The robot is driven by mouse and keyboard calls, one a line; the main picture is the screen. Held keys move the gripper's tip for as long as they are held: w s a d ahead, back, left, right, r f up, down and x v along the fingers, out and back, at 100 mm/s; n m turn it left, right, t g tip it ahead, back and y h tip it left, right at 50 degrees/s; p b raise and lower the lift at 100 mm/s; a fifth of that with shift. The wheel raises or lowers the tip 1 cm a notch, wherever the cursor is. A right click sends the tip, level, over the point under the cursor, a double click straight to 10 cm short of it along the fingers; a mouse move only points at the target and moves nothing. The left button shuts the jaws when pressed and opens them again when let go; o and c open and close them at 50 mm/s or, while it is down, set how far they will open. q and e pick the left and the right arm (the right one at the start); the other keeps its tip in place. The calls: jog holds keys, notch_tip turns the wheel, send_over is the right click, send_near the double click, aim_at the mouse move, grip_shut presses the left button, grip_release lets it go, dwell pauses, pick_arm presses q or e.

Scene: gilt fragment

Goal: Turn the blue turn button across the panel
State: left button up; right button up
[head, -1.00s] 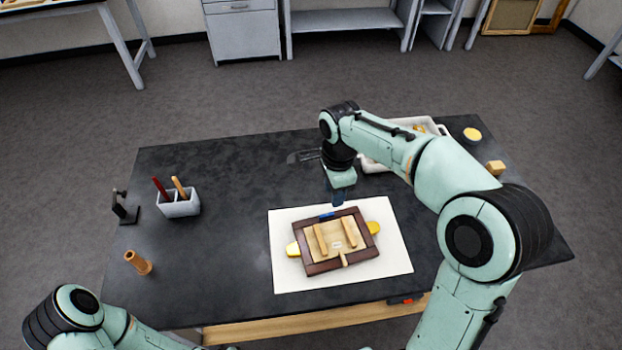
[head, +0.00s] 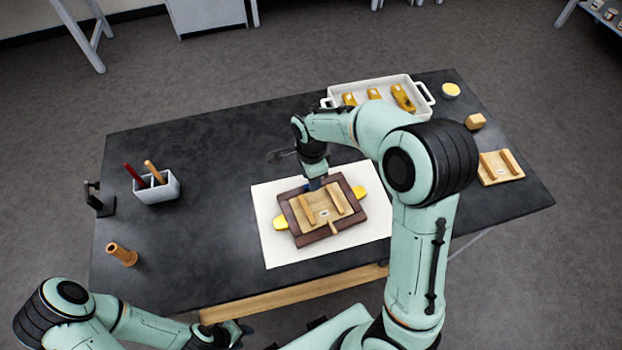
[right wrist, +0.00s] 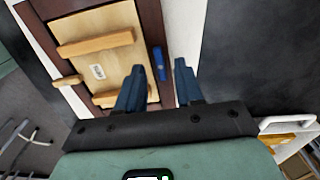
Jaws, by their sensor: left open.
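The blue turn button (right wrist: 160,63) lies lengthwise along a rail of the dark wooden frame (head: 353,219), beside the panel's edge. The pale panel (head: 319,208) with two wooden battens sits inside the frame. A wooden turn button (head: 333,228) is on the opposite rail. My right gripper (head: 314,184) is at the frame's far rail and mostly hides the blue button in the head view. In the right wrist view its fingers (right wrist: 159,85) are apart, with the blue button showing between and beyond them. My left gripper (head: 236,334) is open and empty at the table's near edge.
The frame lies on a white sheet (head: 281,251), with yellow pieces (head: 281,223) sticking out at its sides. A white tray (head: 342,92), a second panel (head: 501,167) and a wooden block (head: 475,122) stand right. A pen holder (head: 158,187) stands left. The table's left middle is clear.

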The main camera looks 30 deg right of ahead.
jog(key=shift+f, duration=0.65)
grip_shut()
